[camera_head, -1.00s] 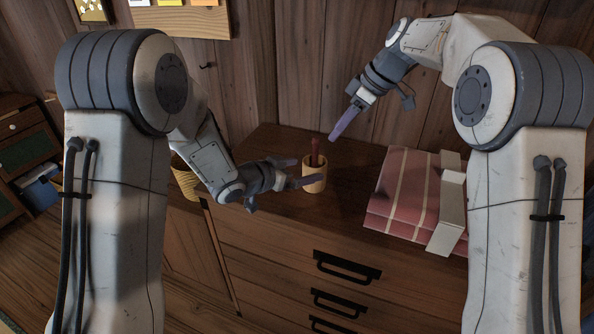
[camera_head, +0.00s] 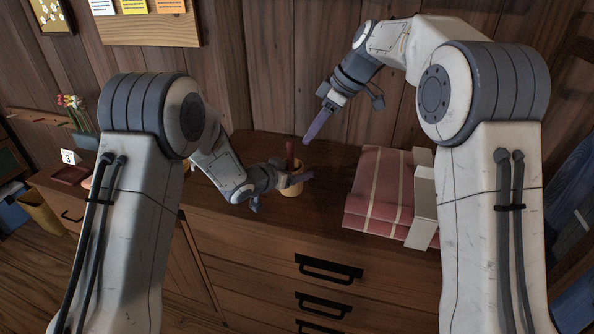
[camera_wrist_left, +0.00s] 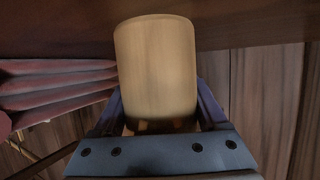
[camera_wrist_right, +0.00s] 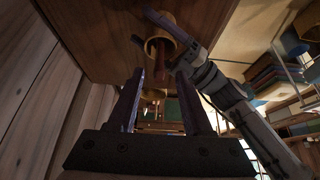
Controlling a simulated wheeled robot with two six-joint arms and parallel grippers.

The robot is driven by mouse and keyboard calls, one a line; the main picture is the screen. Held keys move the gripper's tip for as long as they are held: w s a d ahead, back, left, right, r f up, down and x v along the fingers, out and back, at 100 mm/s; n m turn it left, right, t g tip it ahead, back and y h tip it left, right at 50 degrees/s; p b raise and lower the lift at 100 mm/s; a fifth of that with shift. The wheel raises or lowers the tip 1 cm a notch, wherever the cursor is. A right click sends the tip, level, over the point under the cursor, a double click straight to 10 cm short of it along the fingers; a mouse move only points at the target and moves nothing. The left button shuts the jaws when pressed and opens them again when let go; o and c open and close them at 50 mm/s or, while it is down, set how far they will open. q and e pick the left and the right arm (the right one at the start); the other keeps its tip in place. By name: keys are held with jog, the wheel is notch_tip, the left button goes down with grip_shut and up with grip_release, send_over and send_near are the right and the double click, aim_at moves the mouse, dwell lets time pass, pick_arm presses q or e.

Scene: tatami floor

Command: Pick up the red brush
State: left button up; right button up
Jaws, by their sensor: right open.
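The red brush (camera_head: 290,153) stands in a tan cup (camera_head: 294,190) on the wooden cabinet top, its handle rising above the rim. My left gripper (camera_head: 301,177) is at the cup, its fingers on either side. In the left wrist view the cup (camera_wrist_left: 155,70) fills the space between the fingers; whether they press on it I cannot tell. My right gripper (camera_head: 307,138) is open and empty, above and to the right of the brush. The right wrist view shows the brush (camera_wrist_right: 159,62) and cup (camera_wrist_right: 168,36) beyond its open fingers.
A folded pink striped cloth (camera_head: 376,190) lies right of the cup, with a pale box (camera_head: 423,200) at its right side. A wooden wall (camera_head: 275,80) stands close behind. Drawers with black handles (camera_head: 328,268) are below the cabinet top.

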pick_arm(q)
jog(key=c, duration=0.5)
jog(key=shift+c, duration=0.5)
pick_arm(e)
jog(key=shift+o, duration=0.6)
jog(key=n+t+h, duration=0.3)
jog(key=n+h, duration=0.2)
jog(key=n, duration=1.7)
send_near(290, 150)
jog(key=w, duration=0.1)
jog(key=x, duration=1.1)
jog(key=shift+w+d+f, duration=0.1)
jog(key=shift+w+f, duration=0.1)
jog(key=shift+w, duration=0.15)
